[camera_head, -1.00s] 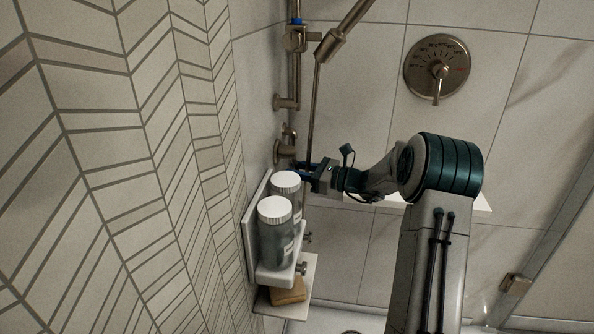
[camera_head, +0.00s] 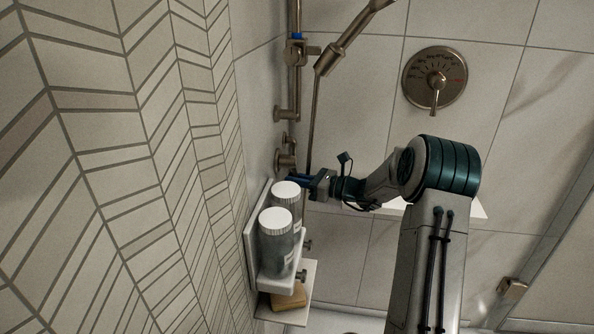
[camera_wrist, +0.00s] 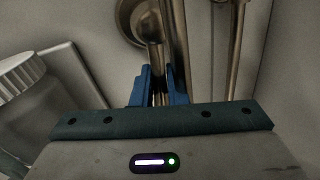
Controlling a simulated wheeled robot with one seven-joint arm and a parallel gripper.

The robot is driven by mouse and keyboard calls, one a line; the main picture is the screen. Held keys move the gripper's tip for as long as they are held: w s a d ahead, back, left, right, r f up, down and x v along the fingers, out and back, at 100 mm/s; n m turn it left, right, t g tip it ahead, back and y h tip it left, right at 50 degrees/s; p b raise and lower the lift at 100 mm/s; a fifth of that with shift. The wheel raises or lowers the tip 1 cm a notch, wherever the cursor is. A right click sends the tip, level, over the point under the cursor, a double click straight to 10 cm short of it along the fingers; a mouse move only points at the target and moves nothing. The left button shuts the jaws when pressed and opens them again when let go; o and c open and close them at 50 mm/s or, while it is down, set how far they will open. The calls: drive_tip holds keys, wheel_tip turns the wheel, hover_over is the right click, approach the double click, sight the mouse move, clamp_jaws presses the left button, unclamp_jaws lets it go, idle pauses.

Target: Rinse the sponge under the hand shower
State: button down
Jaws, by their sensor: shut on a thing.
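The sponge (camera_head: 289,297) is a tan block on the lower white shelf, below two bottles. The hand shower (camera_head: 331,52) hangs tilted in its holder on the metal rail; its head is cut off at the top edge. My gripper (camera_head: 302,181) is at the wall behind the bottles, below a round metal flange (camera_head: 285,160). In the wrist view, the blue fingers (camera_wrist: 158,88) are closed around a slim metal fitting (camera_wrist: 157,62) below a round flange. What that fitting is, I cannot tell for sure. The sponge is not in the wrist view.
Two white-capped bottles (camera_head: 277,243) stand on the upper shelf (camera_head: 279,281), close to my gripper. A round dial with a lever (camera_head: 435,80) is on the back wall. The hose runs down beside the rail. A glass panel is at right.

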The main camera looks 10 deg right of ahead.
drive_tip(key=shift+s+a+r+m+p, duration=0.1)
drive_tip(key=shift+s+r+m+p, duration=0.15)
drive_tip(key=shift+m+p, duration=0.45)
drive_tip(key=shift+s+f+p, duration=0.1)
drive_tip(key=shift+p, duration=0.65)
drive_tip(key=shift+f, duration=0.1)
drive_tip(key=c, duration=1.5)
unclamp_jaws()
drive_tip(key=v, duration=1.3)
drive_tip(key=shift+s+d+r, duration=0.2)
drive_tip(key=shift+d, duration=0.1)
